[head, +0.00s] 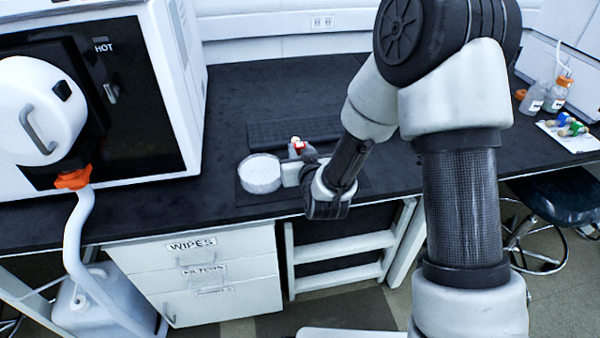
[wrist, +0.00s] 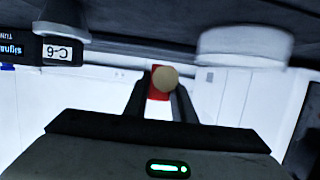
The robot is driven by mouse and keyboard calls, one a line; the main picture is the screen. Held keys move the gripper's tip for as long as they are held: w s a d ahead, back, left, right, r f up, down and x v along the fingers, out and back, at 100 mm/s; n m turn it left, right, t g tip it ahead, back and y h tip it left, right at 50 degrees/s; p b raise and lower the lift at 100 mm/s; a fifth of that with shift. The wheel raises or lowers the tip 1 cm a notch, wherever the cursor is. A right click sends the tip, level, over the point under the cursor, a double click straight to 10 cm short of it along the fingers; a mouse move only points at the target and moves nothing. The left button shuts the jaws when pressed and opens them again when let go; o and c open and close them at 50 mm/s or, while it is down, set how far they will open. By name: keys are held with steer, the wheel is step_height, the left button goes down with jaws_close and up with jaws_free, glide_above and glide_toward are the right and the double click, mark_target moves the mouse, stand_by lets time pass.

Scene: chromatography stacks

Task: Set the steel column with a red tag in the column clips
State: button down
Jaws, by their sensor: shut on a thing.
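My gripper (wrist: 160,98) is shut on the steel column with a red tag (wrist: 157,82). In the wrist view the column is seen nearly end-on, with a round tan end towards me and the red tag behind it between the fingers. In the head view the red tag (head: 298,146) shows just beyond my gripper (head: 297,157), above the black bench; most of the column is hidden. I cannot pick out the column clips in either view.
A round white dish (head: 260,172) stands left of my gripper on a dark mat. A dark keyboard-like slab (head: 285,132) lies behind. The white instrument (head: 180,80) marked HOT stands at left. A white sheet with small coloured items (head: 565,140) and bottles (head: 535,98) are at right.

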steer(key=shift+f+b, duration=0.6)
steer(key=shift+f, duration=1.95)
steer(key=shift+f, duration=0.1)
steer(key=shift+f, duration=0.1)
steer(key=c, duration=1.5)
jaws_free()
steer(key=shift+r, duration=0.25)
steer(key=p+v, duration=0.1)
steer(key=v, duration=0.2)
steer(key=p+v, duration=0.1)
steer(key=v, duration=0.2)
steer(key=p+v, duration=0.1)
steer(key=v, duration=0.3)
steer(key=shift+r, duration=0.25)
steer(key=s+p, duration=0.1)
steer(key=p, duration=0.1)
steer(key=s+p, duration=0.1)
steer(key=p, duration=0.1)
steer(key=shift+d, duration=0.35)
